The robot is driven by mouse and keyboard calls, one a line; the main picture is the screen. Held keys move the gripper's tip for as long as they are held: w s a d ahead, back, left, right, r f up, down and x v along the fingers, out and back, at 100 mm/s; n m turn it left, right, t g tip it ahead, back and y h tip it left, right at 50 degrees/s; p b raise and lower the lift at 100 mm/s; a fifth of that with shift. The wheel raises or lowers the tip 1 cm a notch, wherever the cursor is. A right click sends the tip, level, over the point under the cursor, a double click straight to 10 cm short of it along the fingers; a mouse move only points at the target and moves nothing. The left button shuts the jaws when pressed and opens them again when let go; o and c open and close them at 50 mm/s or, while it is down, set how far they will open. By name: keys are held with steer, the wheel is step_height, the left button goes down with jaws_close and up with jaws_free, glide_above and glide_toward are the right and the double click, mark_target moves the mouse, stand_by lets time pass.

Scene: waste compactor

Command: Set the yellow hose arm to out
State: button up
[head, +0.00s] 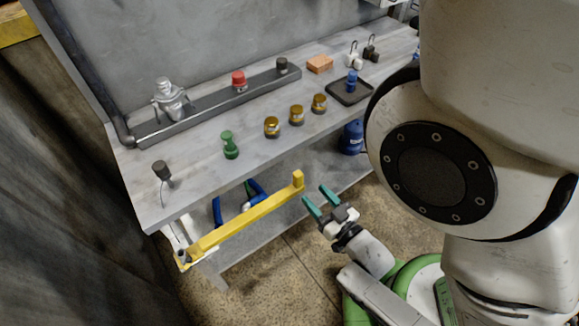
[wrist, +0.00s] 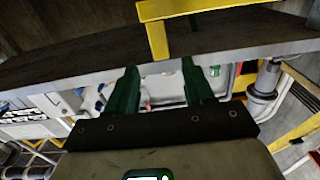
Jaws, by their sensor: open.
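The yellow hose arm (head: 246,219) is a long bar at the front edge of the grey bench. Its left end sits on a pivot at the bench's front left corner, and an upright yellow post (head: 298,180) stands at its right end. My gripper (head: 321,196) is open and empty, with green fingers, just right of and slightly below the post. The two do not appear to touch. In the wrist view the yellow arm (wrist: 205,9) crosses the top, its post hanging beyond the open green fingers (wrist: 158,80).
The bench top (head: 200,178) holds a green piece (head: 230,145), several brass pieces (head: 297,115), a black tray (head: 349,91) and a rail with a silver figure (head: 170,98). A blue canister (head: 352,137) stands on the lower shelf.

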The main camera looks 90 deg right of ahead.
mark_target(300, 179)
steer(key=p+x, duration=0.1)
steer(key=x, duration=1)
steer(key=shift+p, duration=0.3)
steer(key=shift+c, duration=0.2)
jaws_close()
steer(key=shift+a, duration=0.1)
